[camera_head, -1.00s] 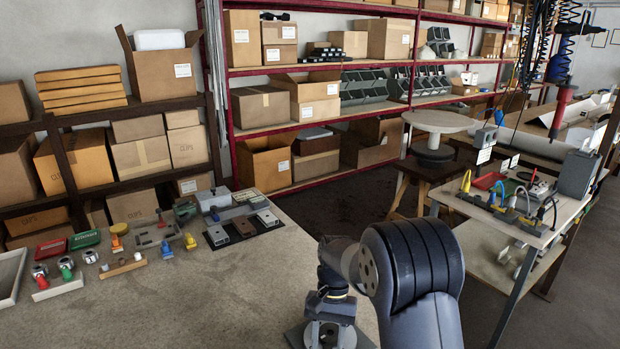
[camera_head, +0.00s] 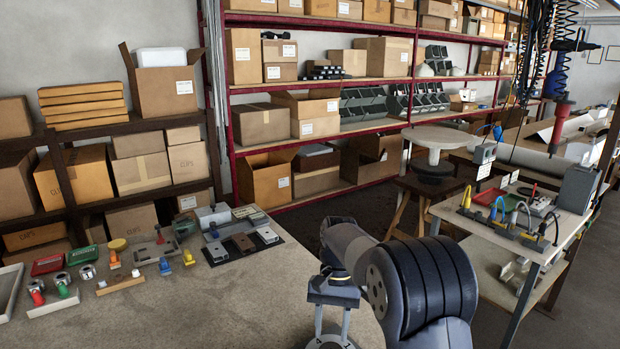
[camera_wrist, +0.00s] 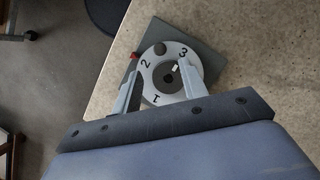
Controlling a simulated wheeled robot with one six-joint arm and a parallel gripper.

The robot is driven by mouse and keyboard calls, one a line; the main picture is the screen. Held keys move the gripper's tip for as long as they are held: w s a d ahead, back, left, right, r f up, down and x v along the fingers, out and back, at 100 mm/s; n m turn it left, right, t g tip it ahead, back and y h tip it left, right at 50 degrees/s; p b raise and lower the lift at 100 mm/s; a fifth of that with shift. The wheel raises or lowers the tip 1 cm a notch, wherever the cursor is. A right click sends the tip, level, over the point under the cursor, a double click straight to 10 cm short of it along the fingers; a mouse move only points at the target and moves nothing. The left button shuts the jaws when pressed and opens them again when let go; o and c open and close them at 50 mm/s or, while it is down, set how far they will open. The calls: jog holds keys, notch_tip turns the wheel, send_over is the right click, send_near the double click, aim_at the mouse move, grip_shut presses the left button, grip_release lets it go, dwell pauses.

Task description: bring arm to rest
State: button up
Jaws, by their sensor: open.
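My gripper (camera_head: 332,328) points down over a round dial (camera_head: 328,343) near the front edge of the bench. The dial is cut off by the bottom of the head view. In the wrist view the grey dial (camera_wrist: 153,92) carries the numbers 1, 2 and 3, a dark centre and a short white mark towards the 3. It sits on a dark square plate (camera_wrist: 205,58) at the bench corner. The gap in height above the dial is hard to judge.
The bench (camera_head: 225,310) is bare left of the arm. Behind lie a black tray of blocks (camera_head: 243,248), a green bin (camera_head: 80,255) and a red bin (camera_head: 47,265). A small side table (camera_head: 510,232) with cables stands right. Shelves of boxes (camera_head: 262,124) line the back.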

jog(key=x, duration=0.8)
jog(key=shift+a, duration=0.1)
jog(key=shift+w+a+m+y, duration=0.2)
jog(key=shift+m+y, duration=0.1)
jog(key=shift+m, duration=0.45)
jog(key=shift+w+a+m+y, duration=0.1)
jog(key=shift+a+m+y, duration=0.2)
jog(key=shift+m, duration=0.45)
jog(key=shift+r+t, duration=0.1)
jog(key=shift+t, duration=0.2)
